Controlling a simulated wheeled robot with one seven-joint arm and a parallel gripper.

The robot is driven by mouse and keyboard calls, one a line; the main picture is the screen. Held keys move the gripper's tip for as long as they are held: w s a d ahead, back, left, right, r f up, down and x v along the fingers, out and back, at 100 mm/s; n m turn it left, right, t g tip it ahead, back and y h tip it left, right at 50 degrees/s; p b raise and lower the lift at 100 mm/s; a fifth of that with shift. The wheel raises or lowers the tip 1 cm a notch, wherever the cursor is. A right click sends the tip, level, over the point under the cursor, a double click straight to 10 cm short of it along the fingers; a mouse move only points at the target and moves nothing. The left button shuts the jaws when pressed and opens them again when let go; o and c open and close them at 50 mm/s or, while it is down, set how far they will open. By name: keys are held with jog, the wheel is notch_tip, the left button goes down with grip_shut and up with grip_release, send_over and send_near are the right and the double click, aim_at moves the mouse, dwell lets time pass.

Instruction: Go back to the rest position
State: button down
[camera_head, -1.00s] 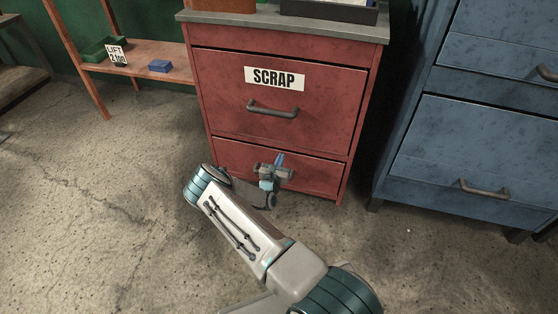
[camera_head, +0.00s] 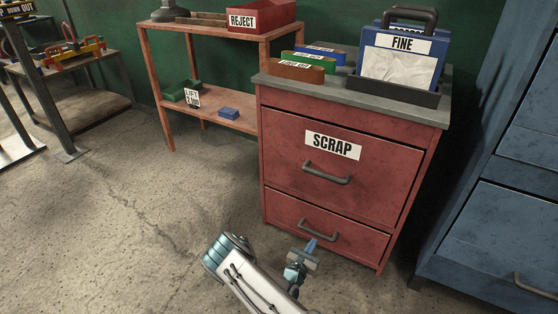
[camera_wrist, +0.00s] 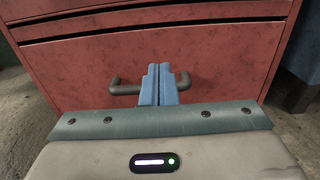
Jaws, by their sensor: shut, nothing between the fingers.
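My gripper (camera_head: 311,245) is low in front of the red SCRAP cabinet (camera_head: 284,165). In the wrist view, the blue fingers of my gripper (camera_wrist: 159,70) are together with nothing between them. Behind them is a grey drawer handle (camera_wrist: 128,88) on a red drawer front. The fingers overlap the handle in the picture; I cannot tell whether they touch it. In the head view, the lower drawer handle (camera_head: 318,229) is just above my gripper. Both drawers look closed.
A blue FINE holder (camera_head: 402,48) and bins marked on their sides (camera_head: 302,72) stand on the cabinet top. A wooden shelf (camera_head: 222,118) with a red REJECT bin (camera_head: 262,16) is at left. A blue cabinet (camera_head: 500,230) stands at right.

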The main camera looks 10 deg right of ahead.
jog(key=s+d+r+m+g+h+p, duration=0.15)
jog(key=s+r+m+g+p, duration=0.3)
jog(key=r, duration=0.85)
jog(key=s+d+r+m+g+p, duration=0.2)
jog(key=r+m+g+p, duration=0.25)
jog(key=r+m, duration=0.55)
jog(key=s+d+r+m+g+p, duration=0.1)
jog(key=s+r+m+g+p, duration=0.3)
jog(key=r, duration=1.1)
jog(key=s+a+r+m+y+p, duration=0.3)
jog(key=s+a+r+y+p, duration=0.1)
jog(key=r, duration=0.8)
jog(key=s+a+r+m+t+y+p, duration=0.1)
jog(key=s+a+r+m+y+p, duration=0.2)
jog(key=s+r+p, duration=0.4)
jog(key=s+a+r+m+y+p, duration=0.4)
jog(key=s+a+r+y+p, duration=0.1)
jog(key=r, duration=1.2)
jog(key=s+y+p, duration=0.1)
jog(key=s, duration=0.1)
jog(key=shift+s+a+t, duration=0.35)
jog(key=shift+s+t, duration=0.05)
jog(key=shift+d, duration=0.15)
